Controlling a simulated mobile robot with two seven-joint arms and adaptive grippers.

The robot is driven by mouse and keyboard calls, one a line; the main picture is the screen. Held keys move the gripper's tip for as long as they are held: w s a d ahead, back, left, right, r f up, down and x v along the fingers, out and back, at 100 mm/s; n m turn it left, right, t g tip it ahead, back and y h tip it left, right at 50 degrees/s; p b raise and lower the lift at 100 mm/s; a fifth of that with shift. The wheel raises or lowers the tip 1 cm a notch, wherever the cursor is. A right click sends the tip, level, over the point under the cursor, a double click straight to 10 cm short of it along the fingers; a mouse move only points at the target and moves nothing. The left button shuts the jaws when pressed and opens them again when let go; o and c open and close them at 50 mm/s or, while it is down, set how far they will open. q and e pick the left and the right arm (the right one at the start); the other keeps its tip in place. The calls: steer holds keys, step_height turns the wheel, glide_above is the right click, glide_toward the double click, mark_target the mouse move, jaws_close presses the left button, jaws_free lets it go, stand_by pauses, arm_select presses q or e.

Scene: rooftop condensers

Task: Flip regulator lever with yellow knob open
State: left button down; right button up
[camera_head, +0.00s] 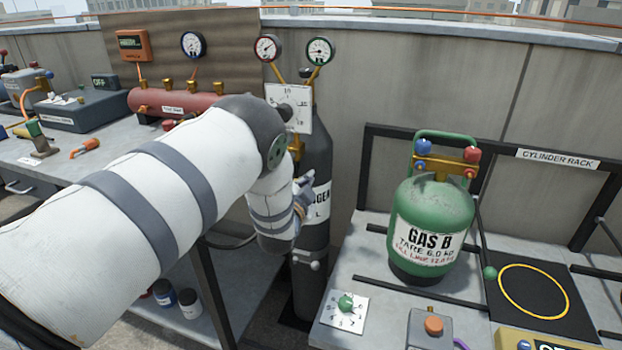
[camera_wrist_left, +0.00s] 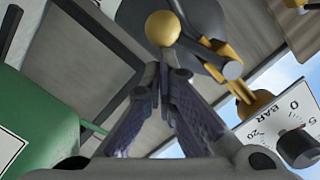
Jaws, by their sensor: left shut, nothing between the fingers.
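In the left wrist view, a round yellow knob (camera_wrist_left: 163,28) sits just beyond the tips of my left gripper (camera_wrist_left: 165,75). The gripper is shut and empty. I cannot tell whether the fingertips touch the knob or its lever. Brass regulator fittings (camera_wrist_left: 232,72) and a white BAR dial plate with a dark knob (camera_wrist_left: 296,120) are to the right of it. In the head view, the same dial plate (camera_head: 290,106) is above the dark cylinder (camera_head: 316,165), and my left gripper (camera_head: 303,192) is in front of that cylinder. My forearm and wrist hide part of the regulator, and the yellow knob is not clearly visible there.
A green GAS B cylinder (camera_head: 430,222) stands on the rack table at right. Two gauges (camera_head: 320,50) rise above the dial plate. A red manifold (camera_head: 172,103) is behind my arm. A black mat with a yellow ring (camera_head: 545,318) is bare.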

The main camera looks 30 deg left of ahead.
arm_select(q)
steer(key=shift+s+a+f+m, duration=0.15)
steer(key=shift+a+f+m, duration=0.4)
steer(key=shift+m, duration=0.55)
